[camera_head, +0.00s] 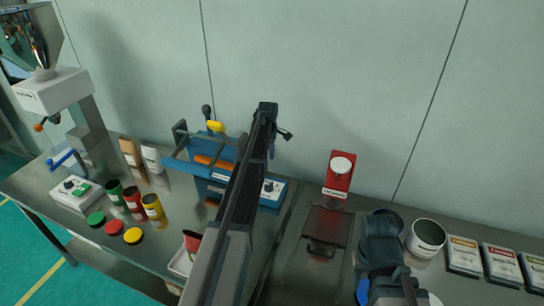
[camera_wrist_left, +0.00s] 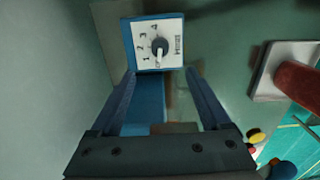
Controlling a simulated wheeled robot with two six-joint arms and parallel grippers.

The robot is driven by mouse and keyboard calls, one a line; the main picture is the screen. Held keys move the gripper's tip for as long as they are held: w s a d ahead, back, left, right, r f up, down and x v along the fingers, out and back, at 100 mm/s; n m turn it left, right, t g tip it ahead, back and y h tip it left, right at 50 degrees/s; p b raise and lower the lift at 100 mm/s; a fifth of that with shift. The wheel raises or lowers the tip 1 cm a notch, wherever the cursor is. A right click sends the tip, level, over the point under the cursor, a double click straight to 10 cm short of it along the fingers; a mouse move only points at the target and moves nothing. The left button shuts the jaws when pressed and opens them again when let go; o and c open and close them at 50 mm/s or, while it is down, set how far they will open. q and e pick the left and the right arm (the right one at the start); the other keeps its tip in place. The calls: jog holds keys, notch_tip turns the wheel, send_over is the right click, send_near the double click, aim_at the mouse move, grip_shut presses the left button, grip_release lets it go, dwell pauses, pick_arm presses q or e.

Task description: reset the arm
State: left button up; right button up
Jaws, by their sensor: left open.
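My left arm (camera_head: 232,215) reaches up from the bottom middle in the head view, with its raised end in front of the blue machine (camera_head: 218,180). The arm hides part of that machine, and my left gripper is mostly hidden behind it. In the left wrist view, my left gripper (camera_wrist_left: 160,85) is open, its two fingers spread with nothing held. The machine's white dial panel (camera_wrist_left: 160,43) shows just beyond the fingertips, apparently not gripped. My right arm (camera_head: 382,250) is folded at the lower right in the head view; its fingers cannot be made out.
Green, red and yellow jars (camera_head: 133,199) with matching lids (camera_head: 114,227) stand left. A white dispenser (camera_head: 52,91) stands behind them. A red device (camera_head: 340,174), a grey pot (camera_head: 427,236) and several labelled trays (camera_head: 499,262) stand right. The wall is close behind.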

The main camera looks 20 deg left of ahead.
pick_arm(q)
jog(key=s+d+f+m+b, duration=0.1)
jog(key=s+d+m, duration=0.4)
jog(key=s+d, duration=0.5)
jog(key=s+d+f+m+b, duration=0.2)
jog(key=s+d+m, duration=0.45)
jog(key=d, duration=0.55)
jog(key=s+d+m, duration=0.3)
jog(key=s, duration=0.3)
jog(key=s+d+f+m+b, duration=0.1)
jog(key=s+d+m, duration=0.3)
jog(key=s, duration=0.3)
jog(key=s+d+m+y, duration=0.1)
jog(key=s+d+m, duration=0.2)
jog(key=s, duration=0.4)
jog(key=shift+d+f+m+b, duration=0.3)
jog(key=shift+f+m+b, duration=0.1)
jog(key=shift+m, duration=0.15)
jog(key=shift+s, duration=0.1)
